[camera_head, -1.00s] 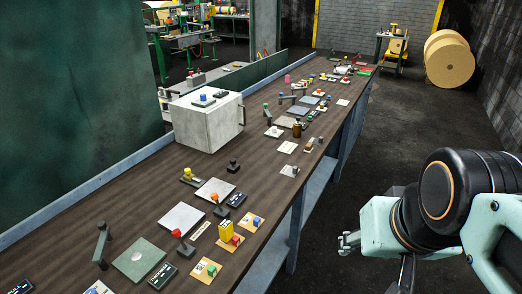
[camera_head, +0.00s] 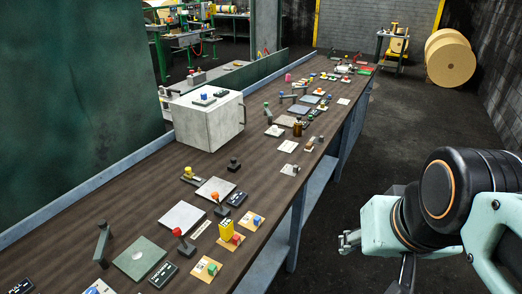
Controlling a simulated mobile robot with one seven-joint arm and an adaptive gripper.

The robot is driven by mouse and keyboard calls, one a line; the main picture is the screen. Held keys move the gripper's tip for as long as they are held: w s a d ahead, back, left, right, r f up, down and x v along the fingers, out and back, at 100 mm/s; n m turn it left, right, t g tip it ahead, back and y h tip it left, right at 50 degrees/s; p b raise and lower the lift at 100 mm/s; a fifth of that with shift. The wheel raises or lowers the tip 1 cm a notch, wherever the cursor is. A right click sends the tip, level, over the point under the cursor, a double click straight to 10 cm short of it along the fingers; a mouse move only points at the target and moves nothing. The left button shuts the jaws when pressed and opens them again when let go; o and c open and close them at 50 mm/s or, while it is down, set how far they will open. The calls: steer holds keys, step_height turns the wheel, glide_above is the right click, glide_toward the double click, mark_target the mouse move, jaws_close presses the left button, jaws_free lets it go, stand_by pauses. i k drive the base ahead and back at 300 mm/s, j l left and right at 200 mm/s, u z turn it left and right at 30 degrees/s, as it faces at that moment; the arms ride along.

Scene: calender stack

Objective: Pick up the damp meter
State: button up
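My gripper (camera_head: 348,241) is at the right, over the floor in front of the bench and well apart from the yellow box. Only part of it shows beside the pale green arm links, and its finger opening cannot be made out. I see nothing held in it.
The brown bench (camera_head: 150,215) is crowded with levers, buttons and flat plates. A grey metal cabinet (camera_head: 208,122) stands on its back half. A red-knobbed lever (camera_head: 179,233) is left of the yellow box. The floor (camera_head: 400,140) right of the bench is clear up to large rolls.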

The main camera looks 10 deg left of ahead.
mark_target(226, 226)
steer(key=u, duration=1.05)
steer(key=j+z, duration=0.3)
steer(key=j, duration=0.2)
